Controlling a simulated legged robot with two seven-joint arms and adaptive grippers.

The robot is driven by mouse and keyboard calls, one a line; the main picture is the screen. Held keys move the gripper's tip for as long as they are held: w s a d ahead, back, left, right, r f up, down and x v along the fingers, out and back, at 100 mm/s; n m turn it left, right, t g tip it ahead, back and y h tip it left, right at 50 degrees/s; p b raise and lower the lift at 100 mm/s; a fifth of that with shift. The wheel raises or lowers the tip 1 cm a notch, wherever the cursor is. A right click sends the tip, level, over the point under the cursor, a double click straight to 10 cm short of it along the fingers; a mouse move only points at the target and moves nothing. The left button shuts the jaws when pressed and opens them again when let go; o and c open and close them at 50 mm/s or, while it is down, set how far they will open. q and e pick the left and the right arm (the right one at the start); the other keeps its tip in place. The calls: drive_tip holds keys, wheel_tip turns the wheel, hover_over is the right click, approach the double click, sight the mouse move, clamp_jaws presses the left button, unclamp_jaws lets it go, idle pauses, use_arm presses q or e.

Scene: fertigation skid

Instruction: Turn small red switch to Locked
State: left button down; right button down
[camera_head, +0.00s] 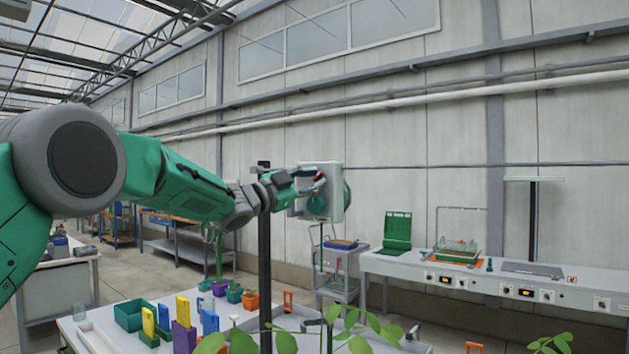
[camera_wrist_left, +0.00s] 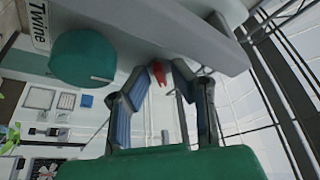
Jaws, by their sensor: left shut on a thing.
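A pale box (camera_head: 334,192) is mounted on a dark post in the middle of the head view. My left gripper (camera_head: 316,180) is at its front face, with the arm reaching in from the left. In the wrist view, the small red switch (camera_wrist_left: 158,74) sits between the two fingertips of my left gripper (camera_wrist_left: 160,72), which is shut on it. The switch's setting and any Locked mark cannot be read. A large green round part (camera_wrist_left: 82,58) is beside the gripper, and it also shows in the head view (camera_head: 317,205). My right gripper is not in view.
A near table holds a green bin (camera_head: 132,314) and several small coloured pots and blocks. A label reading "Twine" (camera_wrist_left: 40,24) shows in the wrist view. A long bench (camera_head: 500,283) with controls stands at the right. Green leaves (camera_head: 350,330) rise in the foreground.

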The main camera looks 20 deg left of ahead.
use_arm(q)
drive_tip(key=shift+f, duration=0.2)
drive_tip(key=c, duration=1.7)
unclamp_jaws()
drive_tip(key=shift+w+a, duration=0.1)
drive_tip(key=shift+a, duration=0.1)
drive_tip(key=shift+s+a, duration=0.2)
drive_tip(key=shift+s, duration=0.15)
drive_tip(key=v, duration=1.1)
drive_tip(key=shift+f, duration=0.25)
